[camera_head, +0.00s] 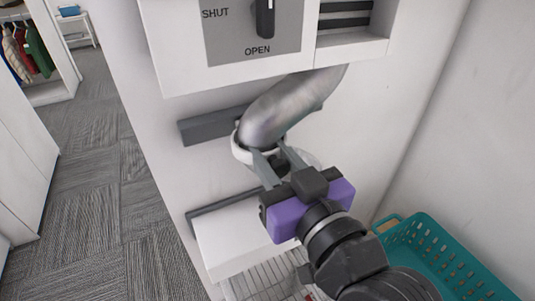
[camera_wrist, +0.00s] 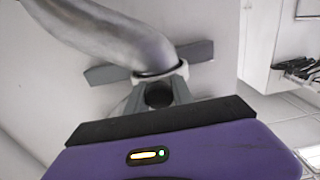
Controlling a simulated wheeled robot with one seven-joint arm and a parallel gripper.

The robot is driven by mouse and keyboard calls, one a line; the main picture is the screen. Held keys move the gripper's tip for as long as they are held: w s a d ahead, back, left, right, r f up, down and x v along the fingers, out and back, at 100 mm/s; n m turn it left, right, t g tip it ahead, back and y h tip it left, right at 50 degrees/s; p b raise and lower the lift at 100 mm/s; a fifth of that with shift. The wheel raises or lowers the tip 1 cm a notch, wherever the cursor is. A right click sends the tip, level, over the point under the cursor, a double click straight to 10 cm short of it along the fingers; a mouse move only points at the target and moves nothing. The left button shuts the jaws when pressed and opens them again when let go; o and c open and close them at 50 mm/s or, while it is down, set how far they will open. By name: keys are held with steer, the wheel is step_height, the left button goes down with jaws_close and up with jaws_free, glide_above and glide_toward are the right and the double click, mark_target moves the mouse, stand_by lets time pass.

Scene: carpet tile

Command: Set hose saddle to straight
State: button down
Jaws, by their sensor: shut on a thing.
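The hose saddle (camera_head: 240,152) looks like a white collar around the lower end of a thick grey hose (camera_head: 290,105) on the white wall. It also shows in the wrist view (camera_wrist: 182,70). My gripper (camera_head: 273,156), with a purple body and grey fingers, comes from below right. Its fingers are shut on the saddle, one on each side of a dark round part. The fingers hide much of the saddle's lower side, and I cannot tell its exact angle. A dark grey bar (camera_head: 203,126) lies behind the saddle against the wall.
A white panel with a SHUT/OPEN dial (camera_head: 265,18) hangs above the hose. A white ledge (camera_head: 240,238) juts out below. A teal basket (camera_head: 450,250) stands at the lower right, close to my arm. Carpet (camera_head: 85,210) is clear at the left.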

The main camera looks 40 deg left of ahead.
steer(key=w+d+b, duration=0.3)
steer(key=w+d, duration=0.1)
steer(key=w, duration=0.7)
steer(key=shift+d, duration=0.35)
steer(key=shift+w, duration=0.1)
steer(key=c, duration=1.1)
jaws_free()
steer(key=shift+c, duration=0.2)
steer(key=b+v, duration=0.1)
steer(key=v, duration=0.6)
steer(key=shift+d+b, duration=0.35)
steer(key=shift+b, duration=0.05)
